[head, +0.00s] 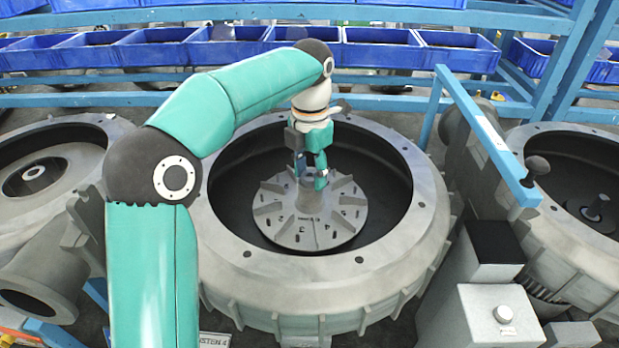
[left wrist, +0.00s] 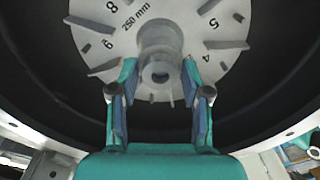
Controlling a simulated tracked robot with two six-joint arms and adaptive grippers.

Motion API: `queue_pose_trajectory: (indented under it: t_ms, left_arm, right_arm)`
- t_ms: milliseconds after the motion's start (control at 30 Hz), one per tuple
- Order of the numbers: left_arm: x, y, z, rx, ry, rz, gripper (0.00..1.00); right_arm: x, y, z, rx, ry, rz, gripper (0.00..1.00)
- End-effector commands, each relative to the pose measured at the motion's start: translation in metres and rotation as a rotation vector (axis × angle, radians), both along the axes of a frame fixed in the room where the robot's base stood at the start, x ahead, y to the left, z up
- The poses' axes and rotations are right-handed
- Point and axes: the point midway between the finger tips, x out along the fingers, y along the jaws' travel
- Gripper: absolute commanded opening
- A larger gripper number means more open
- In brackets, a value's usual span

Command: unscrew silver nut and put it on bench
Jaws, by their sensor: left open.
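The grey bladed impeller (head: 315,232) sits inside the large round blower housing (head: 310,285), with numbers on its face. Its central hub (left wrist: 160,40) rises in the middle and ends in a round, hollow-looking silver-grey tip (left wrist: 158,70), where I cannot clearly tell the silver nut from the hub or shaft. My left gripper (head: 310,174) reaches down over the hub, with its fingers open. In the left wrist view, the fingers (left wrist: 158,78) stand on either side of the hub tip, with gaps visible. My right gripper is not in view.
More round housings stand at left (head: 50,165) and right (head: 580,225). Blue bins (head: 380,50) line a blue rack behind. The housing rim surrounds the gripper.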

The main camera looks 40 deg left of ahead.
Motion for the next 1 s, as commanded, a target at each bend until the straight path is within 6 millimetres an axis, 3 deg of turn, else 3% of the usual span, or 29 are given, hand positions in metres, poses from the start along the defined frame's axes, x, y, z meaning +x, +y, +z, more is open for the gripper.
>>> queue_pose_trajectory:
  t_ms: [1000]
  left_arm:
    - [0.0004, -0.0002, -0.0001, -0.002, 0.000, -1.552, 0.47]
  right_arm:
    - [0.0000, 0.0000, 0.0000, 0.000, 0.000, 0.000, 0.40]
